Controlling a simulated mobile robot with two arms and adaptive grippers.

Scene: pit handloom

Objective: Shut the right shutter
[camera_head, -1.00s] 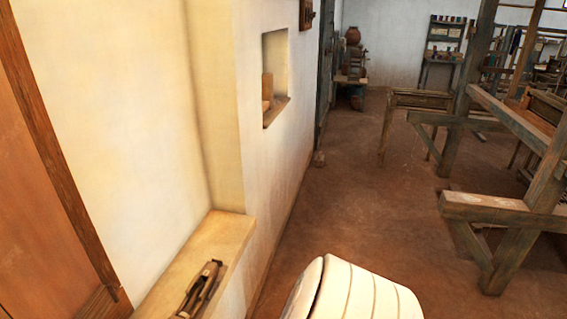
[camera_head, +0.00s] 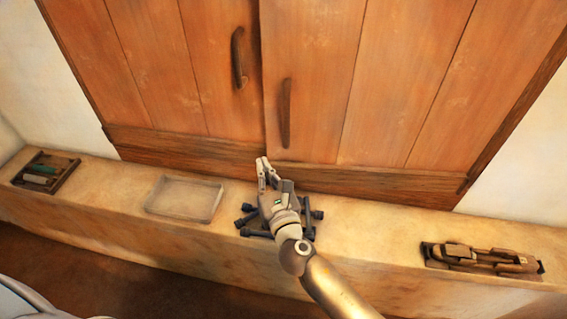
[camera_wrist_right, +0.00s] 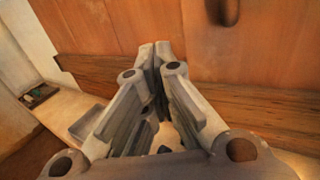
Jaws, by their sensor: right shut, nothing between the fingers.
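The wooden right shutter (camera_head: 400,90) fills the upper right of the head view, its dark upright handle (camera_head: 285,113) near its left edge. Its lower left edge seems to stand slightly nearer to me than the left shutter (camera_head: 165,65), which has its own handle (camera_head: 238,58). My right gripper (camera_head: 262,161) is shut and empty, its fingertips at the foot of the seam between the shutters, below the right handle. In the right wrist view the closed fingertips (camera_wrist_right: 155,48) lie in front of the lower wood; contact cannot be told. My left gripper is not in view.
A plaster ledge (camera_head: 355,218) runs below the shutters. On it are a tray of small items (camera_head: 46,172), an empty shallow tray (camera_head: 185,198), dark tools (camera_head: 310,215) under my right gripper, and a wooden tool (camera_head: 480,258) at right.

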